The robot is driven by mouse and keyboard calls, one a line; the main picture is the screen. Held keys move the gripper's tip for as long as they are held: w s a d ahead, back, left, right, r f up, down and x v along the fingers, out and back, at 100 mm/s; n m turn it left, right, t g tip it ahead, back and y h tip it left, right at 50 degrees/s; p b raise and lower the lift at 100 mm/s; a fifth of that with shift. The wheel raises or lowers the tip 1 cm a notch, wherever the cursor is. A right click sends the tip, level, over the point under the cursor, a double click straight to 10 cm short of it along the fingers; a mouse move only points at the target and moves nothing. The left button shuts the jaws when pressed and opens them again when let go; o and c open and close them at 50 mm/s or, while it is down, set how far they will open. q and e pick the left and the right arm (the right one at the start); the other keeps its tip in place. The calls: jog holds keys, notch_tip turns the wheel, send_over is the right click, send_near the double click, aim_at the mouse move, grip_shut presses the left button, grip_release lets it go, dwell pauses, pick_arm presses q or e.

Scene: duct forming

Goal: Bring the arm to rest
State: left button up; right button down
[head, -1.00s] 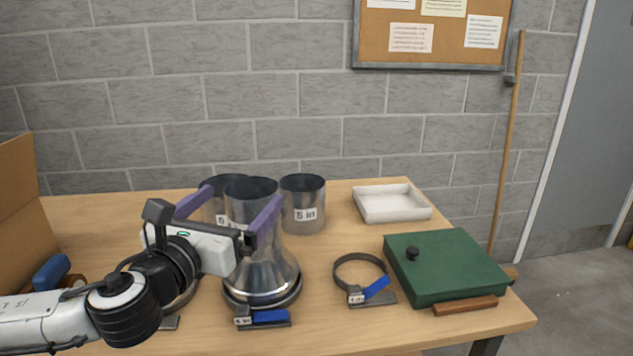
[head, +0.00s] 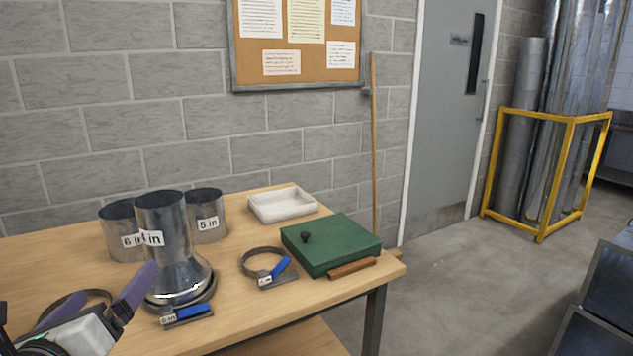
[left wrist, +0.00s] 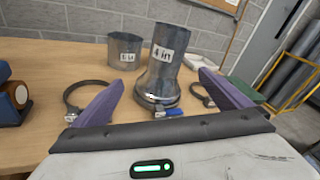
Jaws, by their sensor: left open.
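My left gripper (head: 88,309) is at the lower left of the head view, its purple fingers apart and empty. In the left wrist view the fingers (left wrist: 165,100) stand wide open with nothing between them. Beyond them a metal duct (head: 162,230) labelled "4 in" stands upright on a flared base, inside a ring clamp with a blue handle (head: 187,312). The duct also shows in the left wrist view (left wrist: 165,62), apart from the fingers. My right gripper is not in view.
Two metal cylinders, "6 in" (head: 120,240) and "5 in" (head: 208,223), stand behind the duct. A loose ring clamp (head: 264,262), a green box (head: 332,243) and a white tray (head: 283,204) are to the right on the table (head: 240,318). A yellow rack (head: 542,205) stands across open floor.

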pick_arm(q)
jog(key=s+d+f+n+g+h, duration=0.1)
jog(key=s+d+f+n+g, duration=0.3)
jog(key=s+f+n, duration=0.5)
jog(key=s+d+f+n+g+h, duration=0.1)
jog(key=s+d+f+n+g, duration=0.3)
jog(key=s+f+n, duration=0.55)
jog(key=s+d+f+n+g+h, duration=0.1)
jog(key=s+d+f+n+g, duration=0.35)
jog(key=s+f+n, duration=0.45)
jog(key=w+d+f+t+h, duration=0.1)
jog(key=w+d+f+t, duration=0.1)
jog(key=f, duration=0.5)
jog(key=w+d+f+t+h, duration=0.1)
jog(key=w+d+f+t, duration=0.1)
jog(key=f, duration=0.5)
jog(key=w+t, duration=0.1)
jog(key=w, duration=0.1)
jog(key=shift+w, duration=0.35)
